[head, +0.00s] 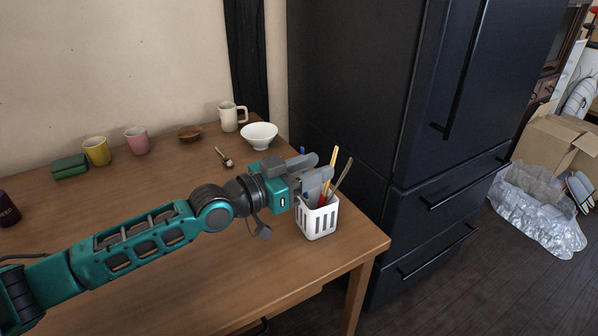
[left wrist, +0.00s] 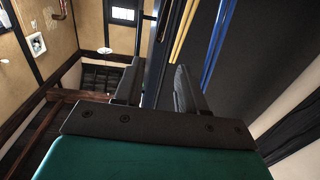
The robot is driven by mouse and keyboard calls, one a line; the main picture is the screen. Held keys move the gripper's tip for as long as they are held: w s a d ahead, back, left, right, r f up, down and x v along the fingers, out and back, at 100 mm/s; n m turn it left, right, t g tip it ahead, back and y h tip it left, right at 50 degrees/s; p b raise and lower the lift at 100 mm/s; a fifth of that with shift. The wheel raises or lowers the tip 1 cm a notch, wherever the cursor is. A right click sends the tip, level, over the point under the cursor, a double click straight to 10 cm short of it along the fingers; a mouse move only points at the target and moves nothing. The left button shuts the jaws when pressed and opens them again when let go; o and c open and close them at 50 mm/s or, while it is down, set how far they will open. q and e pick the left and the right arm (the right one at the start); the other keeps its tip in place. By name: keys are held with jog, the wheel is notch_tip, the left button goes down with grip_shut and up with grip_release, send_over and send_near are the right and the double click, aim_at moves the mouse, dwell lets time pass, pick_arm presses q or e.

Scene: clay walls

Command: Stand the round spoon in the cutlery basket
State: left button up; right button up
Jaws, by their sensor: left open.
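The white slotted cutlery basket (head: 318,224) stands near the right front corner of the wooden table. Several long pieces rise from it: a yellow one (head: 331,160), a red one (head: 323,193), a dark grey-brown one (head: 345,173) leaning right, and some blue. I cannot tell which is the round spoon, as the lower ends are hidden. My left gripper (head: 321,167) is open just above the basket, its fingers beside the upright pieces. In the left wrist view, yellow sticks (left wrist: 184,30) and blue sticks (left wrist: 217,40) pass beyond the fingers. My right gripper is not in view.
A small utensil (head: 225,160) lies on the table behind my arm. A white bowl (head: 259,136), cream mug (head: 231,116), brown dish (head: 189,132), pink cup (head: 137,141), yellow cup (head: 97,151) and green box (head: 70,167) stand at the back. A dark fridge (head: 350,90) rises right of the table.

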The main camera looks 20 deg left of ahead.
pick_arm(q)
jog(key=p+v, duration=0.2)
jog(key=v, duration=1)
jog(key=shift+s+a, duration=0.25)
jog(key=shift+s, duration=0.05)
jog(key=shift+r, duration=0.1)
dwell(0.3)
